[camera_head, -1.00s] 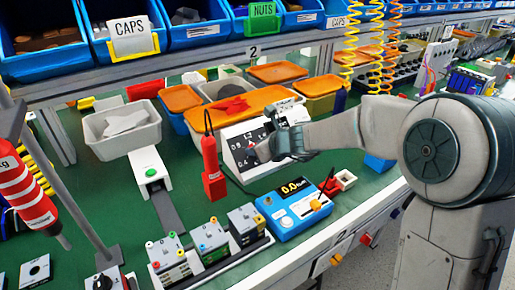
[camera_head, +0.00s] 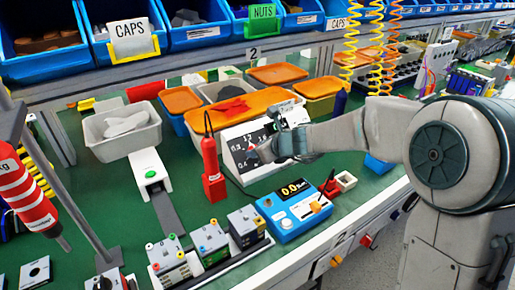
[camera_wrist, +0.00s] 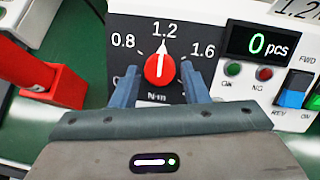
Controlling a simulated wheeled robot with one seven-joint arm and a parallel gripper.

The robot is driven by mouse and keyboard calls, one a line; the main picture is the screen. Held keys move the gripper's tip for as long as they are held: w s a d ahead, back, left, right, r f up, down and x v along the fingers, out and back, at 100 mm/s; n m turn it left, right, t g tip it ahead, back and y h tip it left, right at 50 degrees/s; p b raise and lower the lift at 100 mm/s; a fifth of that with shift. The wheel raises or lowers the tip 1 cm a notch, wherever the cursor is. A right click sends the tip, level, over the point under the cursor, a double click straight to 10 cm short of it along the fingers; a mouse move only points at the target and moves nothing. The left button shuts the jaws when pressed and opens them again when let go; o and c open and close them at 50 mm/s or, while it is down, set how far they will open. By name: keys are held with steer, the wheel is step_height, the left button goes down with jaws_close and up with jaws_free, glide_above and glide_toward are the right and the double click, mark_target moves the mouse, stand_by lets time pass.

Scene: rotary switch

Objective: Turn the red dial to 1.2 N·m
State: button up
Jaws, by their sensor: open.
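The red dial (camera_wrist: 158,70) sits on a black face with white numbers in the wrist view. Its white pointer points up at the 1.2 mark, between 0.8 and 1.6. My gripper (camera_wrist: 160,76) is open, with one blue-grey finger on each side of the dial's lower part and a gap to it on both sides. The lower scale marks are partly hidden by the fingers. In the head view my gripper (camera_head: 268,151) is in front of the sloped control panel (camera_head: 240,139) and hides much of its right side.
The panel's display (camera_wrist: 258,43) reads 0 pcs, with OK and NG buttons below it. A red tool in a red holder (camera_head: 213,185) stands close to the panel's left. A blue meter (camera_head: 290,222) reading 0.0 stands in front. Orange-lidded bins (camera_head: 240,103) are behind.

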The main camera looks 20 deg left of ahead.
steer(key=p+v, duration=0.2)
steer(key=v, duration=1)
steer(key=shift+s+d+r, duration=0.2)
steer(key=shift+s+r, duration=0.05)
